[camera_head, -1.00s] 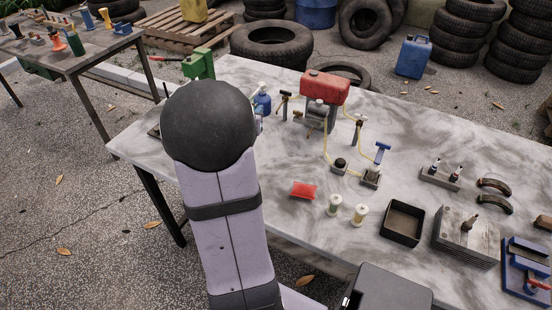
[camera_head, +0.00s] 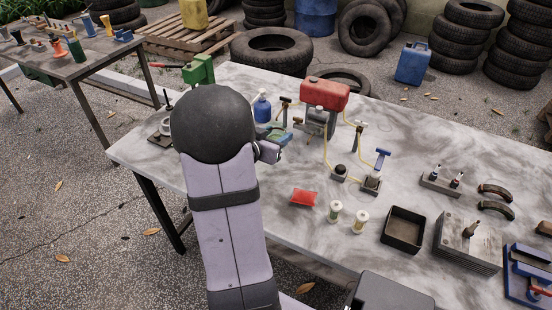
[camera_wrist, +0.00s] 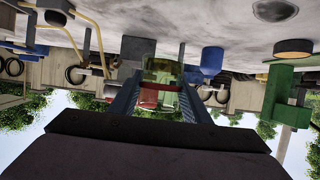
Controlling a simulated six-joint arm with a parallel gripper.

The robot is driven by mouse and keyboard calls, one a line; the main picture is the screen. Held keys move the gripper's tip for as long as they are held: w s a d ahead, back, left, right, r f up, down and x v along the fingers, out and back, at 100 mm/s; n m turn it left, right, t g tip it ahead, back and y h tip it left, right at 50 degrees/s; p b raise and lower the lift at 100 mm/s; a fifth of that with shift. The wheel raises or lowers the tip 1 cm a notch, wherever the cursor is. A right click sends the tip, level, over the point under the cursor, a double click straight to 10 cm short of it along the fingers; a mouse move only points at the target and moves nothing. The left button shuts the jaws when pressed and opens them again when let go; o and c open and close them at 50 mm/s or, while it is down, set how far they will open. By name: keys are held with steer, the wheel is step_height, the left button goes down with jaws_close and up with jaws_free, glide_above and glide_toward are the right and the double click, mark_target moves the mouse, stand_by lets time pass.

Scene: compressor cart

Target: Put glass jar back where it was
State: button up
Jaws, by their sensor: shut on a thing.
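My gripper (camera_wrist: 160,105) is shut on a see-through, greenish glass jar (camera_wrist: 162,72), which shows between the two fingers in the wrist view. That view is upside down, with the tabletop at the top. Red and green show through the glass; I cannot tell contents from background. In the head view my gripper (camera_head: 274,140) is right of my round dark arm joint, near the blue spray bottle (camera_head: 262,106). The jar cannot be made out clearly there. Two small jar-like containers with pale lids (camera_head: 335,211) stand near the table's front edge.
The marbled table (camera_head: 300,255) holds a red tank (camera_head: 325,94) on a stand with yellow hoses, a red packet (camera_head: 304,198), a dark open tray (camera_head: 403,228) and a finned metal block (camera_head: 467,240). A green device (camera_head: 199,70) stands at the back left.

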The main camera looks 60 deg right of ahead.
steer(key=shift+f+b, duration=0.4)
steer(key=shift+f, duration=3.45)
steer(key=shift+f, duration=0.15)
steer(key=o, duration=1.1)
steer(key=shift+o, duration=0.2)
